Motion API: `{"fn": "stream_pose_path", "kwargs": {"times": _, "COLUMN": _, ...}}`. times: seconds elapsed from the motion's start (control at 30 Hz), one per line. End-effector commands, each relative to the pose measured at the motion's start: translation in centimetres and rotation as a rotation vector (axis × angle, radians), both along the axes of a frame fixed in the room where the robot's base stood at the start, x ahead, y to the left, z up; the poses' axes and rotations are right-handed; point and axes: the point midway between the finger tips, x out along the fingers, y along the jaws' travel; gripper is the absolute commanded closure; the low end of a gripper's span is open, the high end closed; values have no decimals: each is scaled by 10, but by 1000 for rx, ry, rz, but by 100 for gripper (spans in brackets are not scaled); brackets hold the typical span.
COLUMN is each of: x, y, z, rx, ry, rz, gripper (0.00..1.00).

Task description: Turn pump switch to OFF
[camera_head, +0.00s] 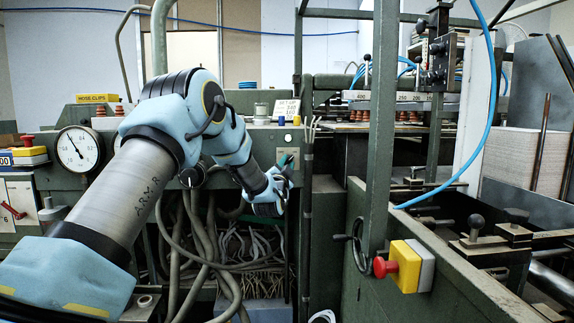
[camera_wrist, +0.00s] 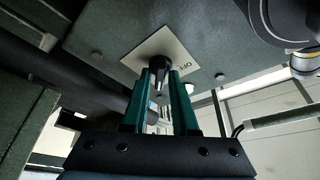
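The pump switch is a dark knob (camera_wrist: 159,66) on a pale square plate (camera_wrist: 187,57), fixed to a dark green-grey panel in the wrist view. The plate carries the lettering OFF near its right corner. My gripper (camera_wrist: 161,78) has two green fingers, one on each side of the knob, and the knob fills the space between their tips. My gripper (camera_head: 284,178) reaches the front of the machine panel in the head view, where the wrist covers much of the switch. The pale plate (camera_head: 288,157) shows just above it. The knob's exact pointing direction is hard to read.
A round gauge (camera_head: 77,149) sits on the panel at left. Hoses and cables (camera_head: 215,245) hang below the panel. A green upright post (camera_head: 378,130) and a red stop button on a yellow box (camera_head: 405,266) stand right of my gripper.

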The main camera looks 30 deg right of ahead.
Motion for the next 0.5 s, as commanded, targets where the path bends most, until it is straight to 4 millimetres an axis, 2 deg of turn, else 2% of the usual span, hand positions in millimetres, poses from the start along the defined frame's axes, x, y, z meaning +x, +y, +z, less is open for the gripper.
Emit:
{"fn": "stream_pose_path", "kwargs": {"times": 0.03, "x": 0, "y": 0, "z": 0, "rx": 0, "ry": 0, "rz": 0, "gripper": 80}}
{"fn": "stream_pose_path", "kwargs": {"times": 0.2, "x": 0, "y": 0, "z": 0, "rx": 0, "ry": 0, "rz": 0, "gripper": 99}}
{"fn": "stream_pose_path", "kwargs": {"times": 0.5, "x": 0, "y": 0, "z": 0, "rx": 0, "ry": 0, "rz": 0, "gripper": 100}}
